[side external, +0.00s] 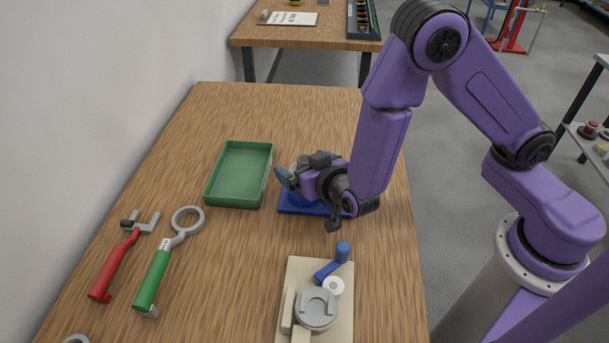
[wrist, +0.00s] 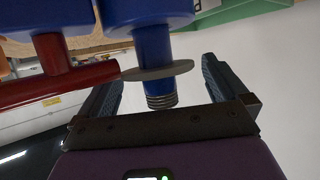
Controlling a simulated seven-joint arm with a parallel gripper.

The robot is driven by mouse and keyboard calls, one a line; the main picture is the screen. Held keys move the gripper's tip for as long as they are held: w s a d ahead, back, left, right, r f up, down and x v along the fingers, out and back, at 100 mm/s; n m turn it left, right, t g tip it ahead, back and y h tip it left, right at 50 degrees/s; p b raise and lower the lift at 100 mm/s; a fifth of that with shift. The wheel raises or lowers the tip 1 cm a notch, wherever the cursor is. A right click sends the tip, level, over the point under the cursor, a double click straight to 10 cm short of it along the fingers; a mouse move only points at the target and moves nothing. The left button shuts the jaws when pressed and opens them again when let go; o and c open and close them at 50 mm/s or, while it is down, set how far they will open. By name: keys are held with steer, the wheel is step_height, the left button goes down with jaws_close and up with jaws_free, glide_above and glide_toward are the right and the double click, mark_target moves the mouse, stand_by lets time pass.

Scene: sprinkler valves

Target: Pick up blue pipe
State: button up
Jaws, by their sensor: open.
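A blue pipe (wrist: 155,50) with a threaded end and a grey disc around it shows between my gripper's fingers in the wrist view. My gripper (wrist: 162,75) is open, with one finger on each side of the pipe and visible space beside the right finger; I cannot tell whether the left one touches. In the side external view my gripper (side external: 308,200) is over the blue base (side external: 297,210), and it hides most of the blue part there. Another blue, bent piece (side external: 335,261) is on the beige board (side external: 345,290).
A red pipe (wrist: 60,82) crosses near the left finger in the wrist view. A green tray (side external: 240,172) stands left of my gripper. Red-handled (side external: 115,265) and green-handled (side external: 152,278) tools lie further left. The wood table's (side external: 270,105) far end is clear.

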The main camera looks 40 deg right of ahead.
steer(key=c, duration=1.5)
steer(key=shift+w+r, duration=0.1)
steer(key=shift+r, duration=4.95)
steer(key=shift+r, duration=2.5)
